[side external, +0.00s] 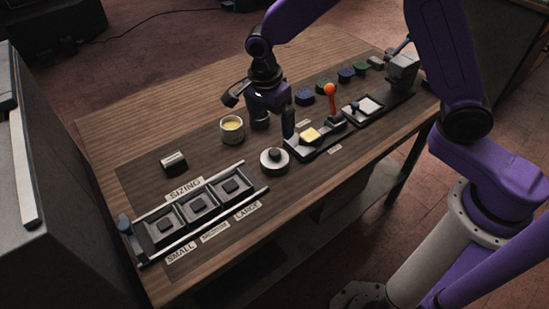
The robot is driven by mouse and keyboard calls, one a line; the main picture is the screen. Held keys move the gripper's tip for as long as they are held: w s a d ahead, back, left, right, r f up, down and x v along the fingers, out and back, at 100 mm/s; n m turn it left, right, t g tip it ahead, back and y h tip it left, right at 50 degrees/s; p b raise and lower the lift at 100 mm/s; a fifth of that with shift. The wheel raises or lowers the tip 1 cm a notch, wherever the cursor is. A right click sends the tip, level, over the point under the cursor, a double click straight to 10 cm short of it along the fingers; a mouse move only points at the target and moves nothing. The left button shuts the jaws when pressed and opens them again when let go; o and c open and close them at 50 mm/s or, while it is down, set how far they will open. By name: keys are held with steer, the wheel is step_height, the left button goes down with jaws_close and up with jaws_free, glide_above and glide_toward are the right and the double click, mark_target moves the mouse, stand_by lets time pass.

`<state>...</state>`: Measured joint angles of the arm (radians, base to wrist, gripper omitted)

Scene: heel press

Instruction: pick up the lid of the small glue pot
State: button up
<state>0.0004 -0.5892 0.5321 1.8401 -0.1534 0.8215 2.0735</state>
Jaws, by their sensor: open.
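The small glue pot (232,130) is a pale round cup with yellow glue showing inside; its top is uncovered. A round pale disc with a dark knob on top, which looks like the lid (266,164), lies flat on the table in front and to the right of the pot. My gripper (261,122) is open, pointing down just right of and behind the pot, apart from the lid. Its fingertips are dark and small, and whether they touch anything is hard to tell.
A sizing tray (256,191) with dark blocks lies front left. A dark block (174,161) sits behind it. Several coloured pieces line the back right.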

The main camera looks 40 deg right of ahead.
mark_target(274, 151)
steer(key=f, duration=0.6)
steer(key=d+f, duration=0.1)
steer(key=f, duration=0.2)
steer(key=shift+w+d+f, duration=0.1)
steer(key=shift+f, duration=0.15)
steer(key=shift+w+d+f, duration=0.1)
steer(key=shift+d+f, duration=0.05)
steer(key=shift+f, duration=0.75)
steer(key=shift+w+d+f, duration=0.1)
steer(key=shift+f, duration=0.8)
steer(key=shift+w+d+f, duration=0.1)
steer(key=shift+d+f, duration=0.05)
steer(key=shift+f, duration=0.75)
steer(key=c, duration=0.5)
